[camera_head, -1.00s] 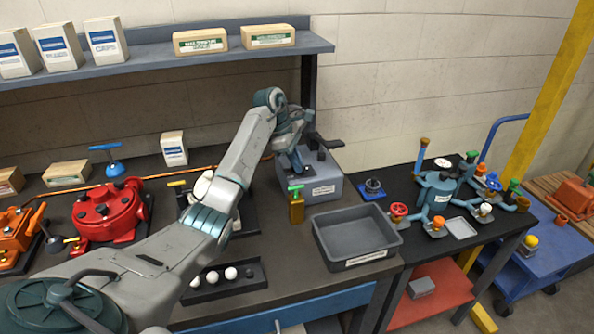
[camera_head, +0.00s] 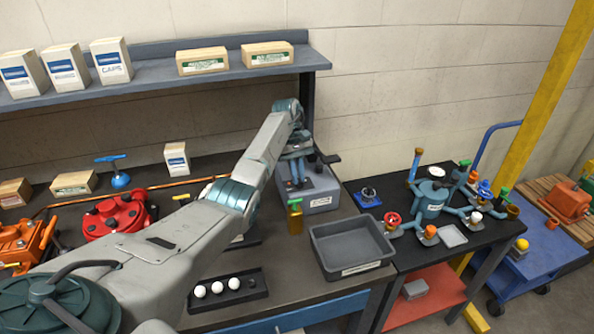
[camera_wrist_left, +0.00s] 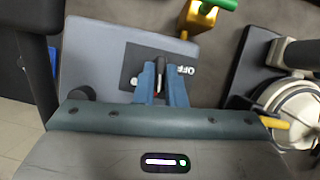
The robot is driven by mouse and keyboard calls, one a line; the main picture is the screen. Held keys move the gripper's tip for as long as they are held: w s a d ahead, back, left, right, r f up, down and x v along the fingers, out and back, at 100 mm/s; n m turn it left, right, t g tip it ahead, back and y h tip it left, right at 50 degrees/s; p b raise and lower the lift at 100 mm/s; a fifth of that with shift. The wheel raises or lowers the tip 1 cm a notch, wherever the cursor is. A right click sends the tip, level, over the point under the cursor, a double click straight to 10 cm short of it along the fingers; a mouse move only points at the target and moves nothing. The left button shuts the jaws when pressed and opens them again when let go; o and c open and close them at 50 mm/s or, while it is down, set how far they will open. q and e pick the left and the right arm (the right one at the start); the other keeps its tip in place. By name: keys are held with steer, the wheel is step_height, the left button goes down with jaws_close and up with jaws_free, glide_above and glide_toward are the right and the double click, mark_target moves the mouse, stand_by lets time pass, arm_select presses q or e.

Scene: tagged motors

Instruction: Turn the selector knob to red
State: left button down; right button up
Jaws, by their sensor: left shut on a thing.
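The grey selector box (camera_head: 322,197) stands on the bench beside the grey bin, and its top also shows in the wrist view (camera_wrist_left: 95,60). A dark plate on it bears the word OFF. The black selector knob (camera_wrist_left: 160,66) sits on this plate, with a little red showing near the fingers. My left gripper (camera_wrist_left: 162,84) reaches down from above and is shut on the knob, one blue finger on each side. In the head view, the left gripper (camera_head: 297,184) hides the knob. The direction of the knob's pointer is hard to tell. My right gripper is not in view.
A black tray with white balls (camera_head: 228,296) lies nearer, and a red motor (camera_head: 112,218) stands at left.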

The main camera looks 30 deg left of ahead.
arm_select(q)
steer(key=shift+w+r+m+y, duration=0.15)
steer(key=shift+r+m+y, duration=0.15)
steer(key=shift+m, duration=0.3)
steer(key=c, duration=1.5)
jaws_free()
steer(key=shift+f, duration=0.15)
steer(key=p+v, duration=0.1)
steer(key=v, duration=0.6)
steer(key=shift+w, duration=0.2)
steer(key=shift+a, duration=0.15)
